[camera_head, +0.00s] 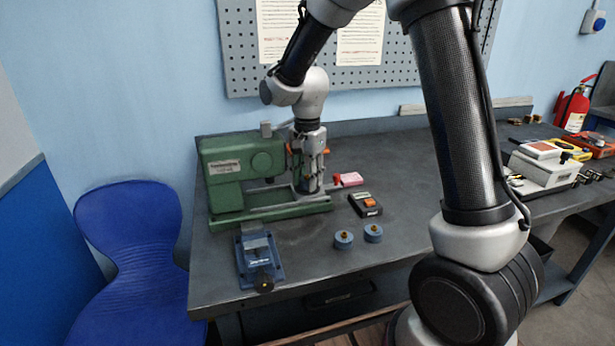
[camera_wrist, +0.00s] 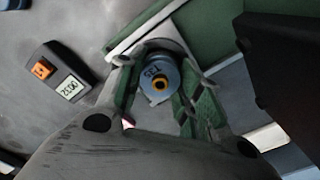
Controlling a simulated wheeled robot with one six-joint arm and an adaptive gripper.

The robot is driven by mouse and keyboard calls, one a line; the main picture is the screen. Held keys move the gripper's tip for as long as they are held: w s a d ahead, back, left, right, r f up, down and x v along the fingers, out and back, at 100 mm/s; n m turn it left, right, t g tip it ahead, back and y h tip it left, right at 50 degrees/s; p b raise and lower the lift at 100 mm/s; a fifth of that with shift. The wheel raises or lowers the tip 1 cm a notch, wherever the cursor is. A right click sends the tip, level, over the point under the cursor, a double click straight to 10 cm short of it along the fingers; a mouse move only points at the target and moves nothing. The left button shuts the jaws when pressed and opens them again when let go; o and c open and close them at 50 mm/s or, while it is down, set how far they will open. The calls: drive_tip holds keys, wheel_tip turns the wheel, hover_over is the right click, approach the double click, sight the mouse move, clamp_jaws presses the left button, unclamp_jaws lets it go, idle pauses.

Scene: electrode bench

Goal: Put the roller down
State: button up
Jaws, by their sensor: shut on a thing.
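My gripper (camera_head: 308,184) points down over the base of the green machine (camera_head: 229,166). In the wrist view its green-padded fingers (camera_wrist: 158,88) are shut on a blue-grey roller (camera_wrist: 156,72). The roller has a brass-coloured centre and dark marks on its top face. It is seen end-on beside a pale plate of the machine. Whether it touches that plate is not clear. In the head view my gripper largely hides the held roller. Two similar blue rollers, the left one (camera_head: 343,240) and the right one (camera_head: 373,233), stand upright on the bench.
A black meter (camera_head: 366,205) with an orange switch lies right of the machine, also in the wrist view (camera_wrist: 60,77). A blue fixture (camera_head: 259,258) sits at the front left. The bench (camera_head: 400,160) has bare space behind the meter.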

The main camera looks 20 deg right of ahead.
drive_tip(key=shift+s+f, duration=0.25)
drive_tip(key=shift+f, duration=0.3)
drive_tip(key=o, duration=1)
drive_tip(key=shift+f, duration=0.1)
drive_tip(key=shift+o, duration=0.3)
drive_tip(key=shift+w+f, duration=0.1)
drive_tip(key=shift+w, duration=0.05)
drive_tip(key=shift+r, duration=0.25)
